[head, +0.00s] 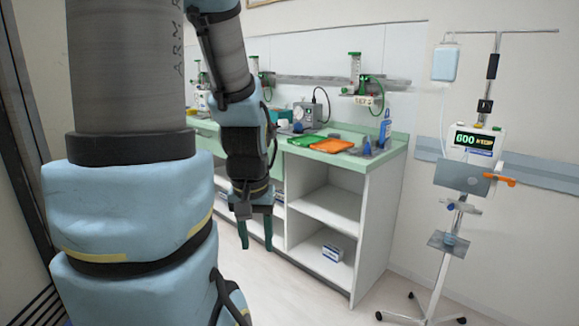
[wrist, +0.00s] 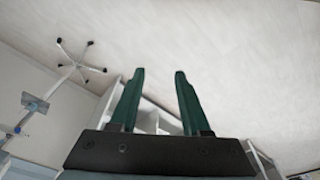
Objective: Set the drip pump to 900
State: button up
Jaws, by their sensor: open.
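The drip pump (head: 476,141) is a white box on a pole stand at the right of the head view. Its dark screen reads 600 in green, with smaller yellow text beside it that I read as STOP. My gripper (head: 256,235) hangs pointing down in front of the counter, well to the left of the pump and lower than it. Its two green fingers are apart with nothing between them. In the wrist view the open fingers (wrist: 156,100) show against the floor and shelves. The pump's screen is not visible in the wrist view.
The drip stand (head: 437,285) has a wheeled base, a fluid bag (head: 445,63), a grey tray and an orange clamp (head: 498,180). A counter (head: 385,160) with open shelves holds an orange tray (head: 331,143) and bottles. Clear floor lies before the stand.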

grip_shut()
dwell(1.0)
